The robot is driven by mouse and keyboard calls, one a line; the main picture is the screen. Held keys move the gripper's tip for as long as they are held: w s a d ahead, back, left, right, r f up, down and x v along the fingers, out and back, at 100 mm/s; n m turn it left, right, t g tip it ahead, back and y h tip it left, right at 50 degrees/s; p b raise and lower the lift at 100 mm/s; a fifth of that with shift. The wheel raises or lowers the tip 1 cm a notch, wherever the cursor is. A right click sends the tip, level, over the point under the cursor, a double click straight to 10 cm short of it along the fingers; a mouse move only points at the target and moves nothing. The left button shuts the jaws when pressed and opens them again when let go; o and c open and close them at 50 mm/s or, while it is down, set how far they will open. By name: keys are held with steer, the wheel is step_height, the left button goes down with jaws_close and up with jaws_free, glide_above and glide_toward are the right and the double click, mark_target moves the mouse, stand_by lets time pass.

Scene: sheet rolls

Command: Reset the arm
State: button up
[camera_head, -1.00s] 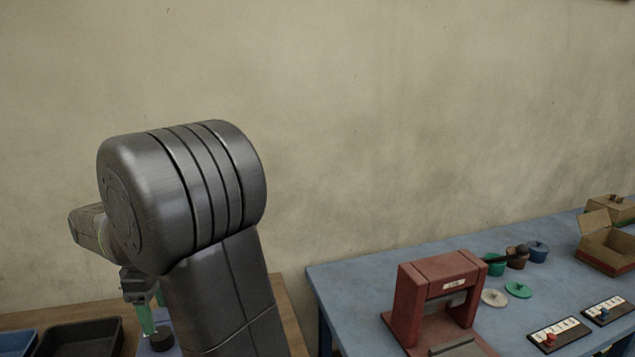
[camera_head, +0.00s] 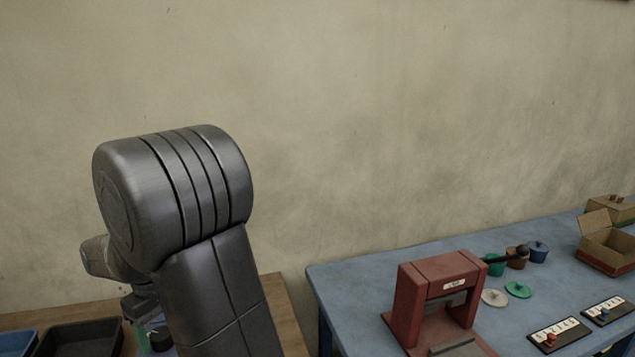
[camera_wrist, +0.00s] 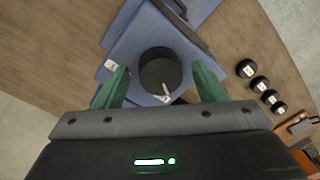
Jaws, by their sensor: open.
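My arm fills the left of the head view. My gripper (camera_head: 143,337) is mostly hidden there behind and below my arm. In the wrist view my gripper (camera_wrist: 162,90) is open, its two green fingers apart on either side of a dark round piece (camera_wrist: 160,66). A small pale strip lies at the near edge of that piece. The piece is on a blue stand or board (camera_wrist: 135,45) above a wooden table (camera_wrist: 60,40). I cannot tell whether the fingers touch the piece; gaps show on both sides.
Several dark round weights (camera_wrist: 247,69) stand to the right in the wrist view. A black tray (camera_head: 85,338) is at lower left.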

steer(key=m, duration=0.3)
steer(key=shift+m, duration=0.4)
steer(key=m+b, duration=0.1)
steer(key=m, duration=0.2)
steer(key=shift+s+m, duration=0.1)
steer(key=shift+m, duration=0.3)
steer(key=m+b, duration=0.1)
steer(key=m, duration=0.5)
steer(key=shift+m+t, duration=0.4)
